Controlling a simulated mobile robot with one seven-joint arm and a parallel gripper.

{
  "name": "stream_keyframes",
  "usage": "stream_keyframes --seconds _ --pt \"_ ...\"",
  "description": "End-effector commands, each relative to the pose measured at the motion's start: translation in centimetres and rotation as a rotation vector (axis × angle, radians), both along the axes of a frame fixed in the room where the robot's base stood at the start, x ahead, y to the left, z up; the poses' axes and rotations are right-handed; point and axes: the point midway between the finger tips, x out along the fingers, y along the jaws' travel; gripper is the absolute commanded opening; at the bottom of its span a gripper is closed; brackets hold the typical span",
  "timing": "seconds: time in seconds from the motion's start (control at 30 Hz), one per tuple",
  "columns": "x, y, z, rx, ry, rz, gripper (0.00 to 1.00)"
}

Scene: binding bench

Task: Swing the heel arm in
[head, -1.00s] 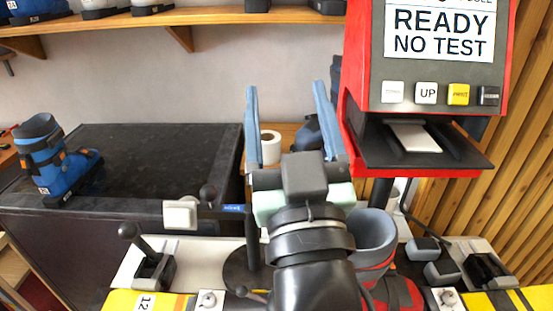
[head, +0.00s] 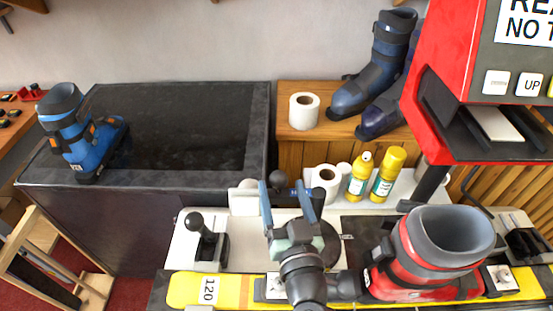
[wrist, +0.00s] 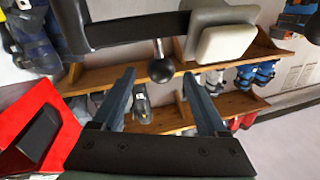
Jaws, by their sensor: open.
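The heel arm is a dark bar with a white pad (head: 243,197) and a round black knob (head: 279,180) in the head view. In the wrist view its bar (wrist: 135,27) crosses the top, with the knob (wrist: 160,70) hanging below and the pad (wrist: 222,42) to the right. My gripper (head: 291,190) is open and empty, its fingers pointing toward the knob. In the wrist view the knob appears between the two fingertips (wrist: 160,80); no contact shows. A red and grey boot (head: 425,252) stands on the bench at right. My gripper hides part of the arm.
A black lever (head: 205,238) stands left of my gripper. A yellow ski (head: 190,288) runs along the front. Yellow bottles (head: 387,175) and a paper roll (head: 325,182) stand behind. A red machine (head: 465,60) overhangs at right. The dark counter (head: 200,125) is mostly clear.

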Motion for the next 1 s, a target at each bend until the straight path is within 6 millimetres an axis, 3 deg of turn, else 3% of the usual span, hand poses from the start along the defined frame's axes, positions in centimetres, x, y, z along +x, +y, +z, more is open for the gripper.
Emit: stream_keyframes --seconds 0.2,0.4,0.83,1.0 --pt "3.8 0.8 0.3 -0.001 0.0 0.001 0.76" --pt "5.8 1.2 0.1 -0.001 0.0 0.0 0.76" --pt "6.5 1.3 0.0 -0.001 0.0 0.0 0.76" --pt "6.5 1.3 0.0 -0.001 0.0 0.0 0.45"
